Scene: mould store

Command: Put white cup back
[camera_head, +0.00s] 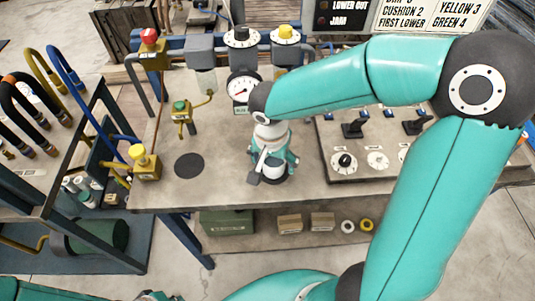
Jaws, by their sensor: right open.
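The white cup (273,168) is on the grey workbench (220,185), near its front edge. My right gripper (272,172) is above and around the cup, pointing down, with its fingers apart. The gripper covers part of the cup, and I cannot tell whether the fingers touch it. A dark surface shows beneath the cup. A separate dark round spot (189,166) lies bare on the bench to the left.
A gauge (242,86) and yellow-knobbed valves (145,162) stand behind and left. A control panel with dials (375,160) is on the right. A lower shelf holds boxes (290,223) and rings. The bench around the dark spot is clear.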

